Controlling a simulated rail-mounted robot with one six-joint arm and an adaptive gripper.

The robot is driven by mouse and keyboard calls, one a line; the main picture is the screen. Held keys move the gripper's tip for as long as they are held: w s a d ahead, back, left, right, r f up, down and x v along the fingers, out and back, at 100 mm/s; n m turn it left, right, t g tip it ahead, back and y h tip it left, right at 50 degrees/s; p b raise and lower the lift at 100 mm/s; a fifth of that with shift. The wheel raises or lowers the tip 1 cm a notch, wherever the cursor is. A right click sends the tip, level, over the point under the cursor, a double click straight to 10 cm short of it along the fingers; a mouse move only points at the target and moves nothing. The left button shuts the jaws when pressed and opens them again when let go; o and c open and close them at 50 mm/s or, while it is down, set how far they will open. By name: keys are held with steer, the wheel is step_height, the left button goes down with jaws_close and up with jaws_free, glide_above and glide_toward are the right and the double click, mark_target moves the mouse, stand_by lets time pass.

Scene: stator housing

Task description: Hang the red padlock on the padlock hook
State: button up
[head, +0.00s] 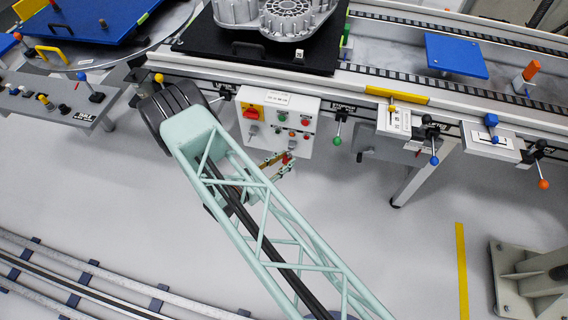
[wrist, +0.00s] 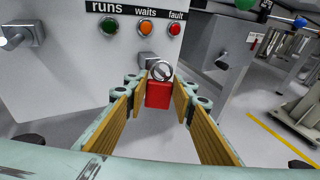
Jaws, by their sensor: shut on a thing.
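The red padlock (wrist: 158,95) is between the fingertips of my gripper (wrist: 159,97) in the wrist view, its body upright and its silver shackle pointing up. The gripper's brown finger pads are closed on the sides of the body. Just behind the shackle, a small grey fitting (wrist: 147,58) sticks out of the panel below the orange lamp; it looks like the padlock hook. The shackle overlaps it in the picture, and I cannot tell whether they touch. In the head view, my gripper (head: 276,164) is at the panel's lower edge, partly hidden by my arm.
The white control panel (head: 278,106) carries lamps, buttons and a red-yellow switch. Another grey fitting (wrist: 22,36) projects at left in the wrist view. A grey box (wrist: 222,55) stands to the right. Floor below is clear. The conveyor (head: 470,85) runs above.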

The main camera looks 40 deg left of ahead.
steer(key=shift+w+a, duration=0.15)
steer(key=shift+w, duration=0.2)
steer(key=shift+w+f+b, duration=0.1)
steer(key=shift+f+b, duration=0.25)
steer(key=shift+b, duration=0.15)
steer(key=o, duration=1)
steer(key=shift+c, duration=0.2)
steer(key=shift+v, duration=2.3)
stand_by(0.7)
steer(key=v, duration=1.2)
steer(key=shift+f, duration=0.15)
